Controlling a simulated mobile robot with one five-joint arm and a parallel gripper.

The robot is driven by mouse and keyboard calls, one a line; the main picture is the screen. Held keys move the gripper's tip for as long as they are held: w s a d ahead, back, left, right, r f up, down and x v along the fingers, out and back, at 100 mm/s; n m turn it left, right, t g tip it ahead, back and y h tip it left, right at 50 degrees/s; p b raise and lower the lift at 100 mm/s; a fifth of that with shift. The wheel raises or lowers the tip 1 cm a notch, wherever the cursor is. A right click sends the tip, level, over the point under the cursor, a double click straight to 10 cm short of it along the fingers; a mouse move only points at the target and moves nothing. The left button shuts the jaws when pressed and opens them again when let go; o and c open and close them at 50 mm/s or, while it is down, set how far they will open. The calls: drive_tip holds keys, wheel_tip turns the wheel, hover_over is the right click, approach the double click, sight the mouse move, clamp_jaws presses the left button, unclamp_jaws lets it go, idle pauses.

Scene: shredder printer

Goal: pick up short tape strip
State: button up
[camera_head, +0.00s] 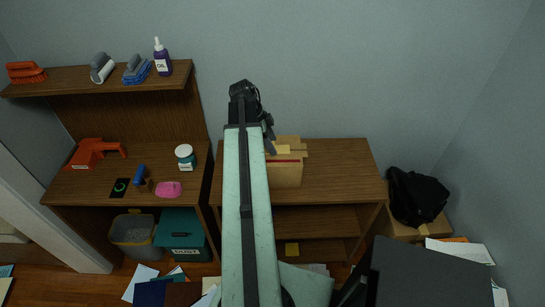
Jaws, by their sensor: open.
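I cannot make out a short tape strip for certain. A thin dark red band (284,160) crosses the upper front of an open cardboard box (288,175), but I cannot tell whether it is tape. The box stands on the right wooden shelf unit, partly behind my arm. A small yellow piece (283,149) shows at the top of the box. My gripper (270,147) is open and points down at the box's upper left edge. It is small and dark here, so I cannot tell whether it touches the box. My arm hides the area left of the box.
The right shelf top (340,165) is clear right of the box. The left desk (85,190) holds a red tool (95,152), a white-and-teal jar (185,157) and a pink item (167,189). A black bag (417,197) lies on boxes at right. Papers (140,280) litter the floor.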

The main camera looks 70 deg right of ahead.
drive_tip(key=shift+s+f, duration=0.15)
drive_tip(key=shift+f, duration=0.45)
drive_tip(key=shift+r, duration=0.2)
clamp_jaws()
